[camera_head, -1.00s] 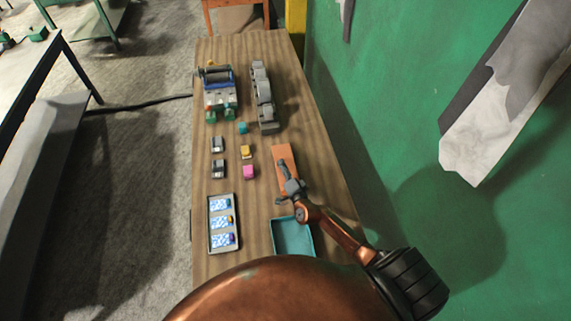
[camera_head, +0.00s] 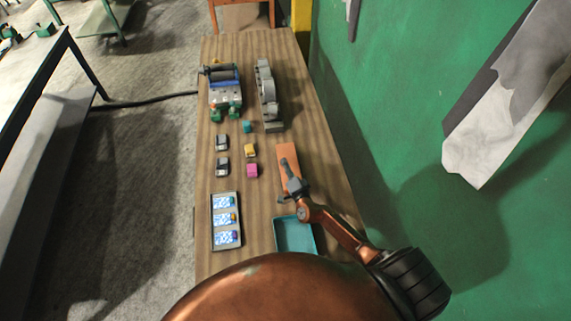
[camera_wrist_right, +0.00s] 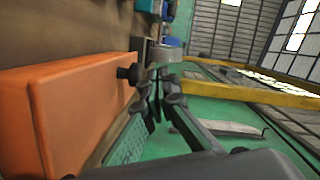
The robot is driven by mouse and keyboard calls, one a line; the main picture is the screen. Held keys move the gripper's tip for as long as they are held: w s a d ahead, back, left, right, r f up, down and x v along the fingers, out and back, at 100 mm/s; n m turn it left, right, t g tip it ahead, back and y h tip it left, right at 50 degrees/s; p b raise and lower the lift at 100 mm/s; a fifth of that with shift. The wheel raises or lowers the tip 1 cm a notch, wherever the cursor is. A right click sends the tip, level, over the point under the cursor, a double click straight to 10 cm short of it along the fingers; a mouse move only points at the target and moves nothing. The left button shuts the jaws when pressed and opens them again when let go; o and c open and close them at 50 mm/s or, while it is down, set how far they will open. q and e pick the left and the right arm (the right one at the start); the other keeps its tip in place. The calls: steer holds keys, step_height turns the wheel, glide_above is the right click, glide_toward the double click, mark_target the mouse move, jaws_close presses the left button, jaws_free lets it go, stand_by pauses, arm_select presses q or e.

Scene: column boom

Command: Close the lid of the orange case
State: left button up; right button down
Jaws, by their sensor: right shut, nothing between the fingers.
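The orange case (camera_head: 288,150) lies on the right half of the wooden table in the head view, and its upper face looks flat and shut down. It fills the left of the right wrist view (camera_wrist_right: 85,110) as a closed-looking orange block; no raised lid shows. My right gripper (camera_head: 284,162) is shut and empty, over or just beside the case, its arm reaching from the lower right. Its dark fingers (camera_wrist_right: 150,77) show beside the case's edge in the wrist view; I cannot tell whether they touch it. My left gripper is not in view.
A teal tray (camera_head: 277,236) sits just in front of the case. A tray (camera_head: 212,222) with blue-patterned cards lies to the left. Small blocks, including a pink one (camera_head: 252,170), and grey machine parts (camera_head: 266,90) stand farther back. A green wall (camera_head: 400,110) runs along the right.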

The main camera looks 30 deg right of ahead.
steer(key=r+p, duration=0.1)
steer(key=s+r+p, duration=0.1)
steer(key=r, duration=0.1)
steer(key=shift+a+r+p, duration=0.1)
steer(key=shift+r+p, duration=0.1)
steer(key=shift+p, duration=0.2)
steer(key=s+a+r, duration=0.1)
steer(key=s+a, duration=0.1)
steer(key=s, duration=0.6)
steer(key=shift+s+a+r+b, duration=0.3)
steer(key=shift+a+b, duration=0.05)
